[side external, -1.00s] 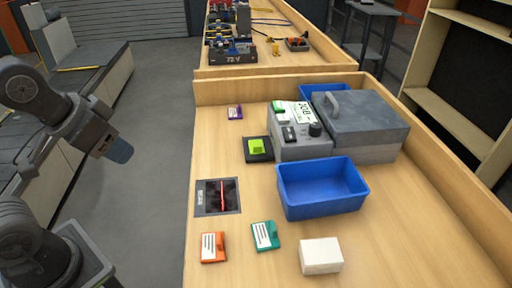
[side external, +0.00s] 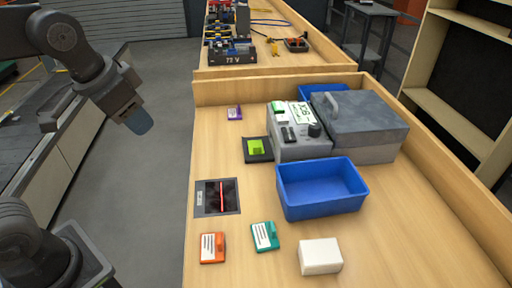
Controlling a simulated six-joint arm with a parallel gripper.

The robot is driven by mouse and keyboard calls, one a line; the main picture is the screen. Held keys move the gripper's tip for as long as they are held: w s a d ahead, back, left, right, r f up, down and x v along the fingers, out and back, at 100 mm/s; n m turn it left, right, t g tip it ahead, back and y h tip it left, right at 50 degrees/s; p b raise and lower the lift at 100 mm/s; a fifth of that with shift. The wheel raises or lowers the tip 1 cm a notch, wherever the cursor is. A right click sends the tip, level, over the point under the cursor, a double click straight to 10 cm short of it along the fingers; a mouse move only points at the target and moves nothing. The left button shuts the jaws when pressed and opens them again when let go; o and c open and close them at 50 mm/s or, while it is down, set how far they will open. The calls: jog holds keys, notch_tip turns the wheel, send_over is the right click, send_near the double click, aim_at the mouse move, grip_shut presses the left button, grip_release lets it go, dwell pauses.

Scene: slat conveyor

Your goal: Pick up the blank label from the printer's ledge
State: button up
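The printer (side external: 299,143) is a grey box with a knob and a lit white display, standing on the wooden bench. At its left front is a dark ledge (side external: 258,158) with a plain lime-green label (side external: 256,147) lying on it. My arm is raised at the left, well clear of the bench.
A blue bin (side external: 322,193), a white block (side external: 320,256), a grey lidded box (side external: 361,124) and a dark panel with a red strip (side external: 232,206) are also there. Raised rims edge the bench.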

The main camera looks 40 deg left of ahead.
jog(key=w+d+r+m+g, duration=0.2)
jog(key=w+d+m, duration=0.15)
jog(key=w, duration=0.95)
jog(key=m+g, duration=0.3)
jog(key=m, duration=0.1)
send_over(254, 144)
jog(key=s+d, duration=0.2)
notch_tip(254, 144, down, 13)
jog(key=shift+s+d+f, duration=0.1)
jog(key=shift+s+d, duration=0.05)
jog(key=shift+s+f, duration=0.15)
jog(key=shift+f, duration=1.3)
jog(key=shift+s+f, duration=0.1)
jog(key=shift+f, duration=1.3)
grip_shut()
